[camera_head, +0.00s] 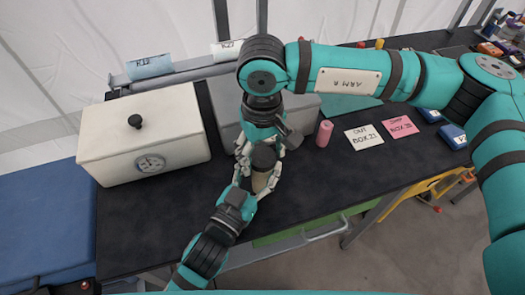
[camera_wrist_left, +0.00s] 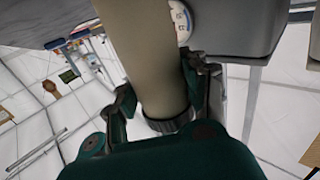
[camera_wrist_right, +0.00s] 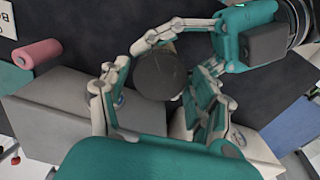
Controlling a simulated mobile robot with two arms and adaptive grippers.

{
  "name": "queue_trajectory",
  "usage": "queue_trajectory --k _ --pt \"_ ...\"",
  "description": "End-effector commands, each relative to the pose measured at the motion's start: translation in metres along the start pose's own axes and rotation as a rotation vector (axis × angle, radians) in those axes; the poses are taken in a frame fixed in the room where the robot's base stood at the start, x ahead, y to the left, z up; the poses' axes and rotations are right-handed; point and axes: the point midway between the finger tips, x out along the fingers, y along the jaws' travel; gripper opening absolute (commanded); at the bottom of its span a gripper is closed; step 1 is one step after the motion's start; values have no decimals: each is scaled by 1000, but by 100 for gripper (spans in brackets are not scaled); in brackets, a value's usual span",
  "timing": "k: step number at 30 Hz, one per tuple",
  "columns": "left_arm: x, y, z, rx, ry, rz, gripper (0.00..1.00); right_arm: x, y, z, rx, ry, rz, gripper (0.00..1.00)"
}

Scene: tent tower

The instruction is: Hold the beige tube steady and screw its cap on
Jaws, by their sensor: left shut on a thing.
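The beige tube (camera_head: 261,182) stands roughly upright over the dark table, in the grip of my left gripper (camera_head: 257,186). In the left wrist view, the tube (camera_wrist_left: 153,62) runs between the two fingers and has a dark ribbed end. The dark round cap (camera_head: 264,157) is at the tube's top; whether it is seated is unclear. My right gripper (camera_head: 261,146) is above it, pointing down. In the right wrist view, its fingers are spread on either side of the cap (camera_wrist_right: 155,78), with a gap visible on the left.
A white box with a dial (camera_head: 145,140) stands left, and a grey box (camera_head: 225,105) stands behind the grippers. The front table surface is clear.

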Motion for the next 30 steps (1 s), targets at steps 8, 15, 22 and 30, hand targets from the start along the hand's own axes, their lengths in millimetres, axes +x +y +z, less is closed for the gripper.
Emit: queue_trajectory --k 8,15,22,30 --pt "0 0 0 0 0 0 0 0 0 0 -1 0 0 74" --pt "0 0 0 0 0 0 0 -16 0 -1 -1 2 -1 74" --pt "0 0 0 0 0 0 0 -44 0 0 -2 1 1 74" --pt "0 0 0 0 1 0 0 -45 0 0 -2 -1 0 71"
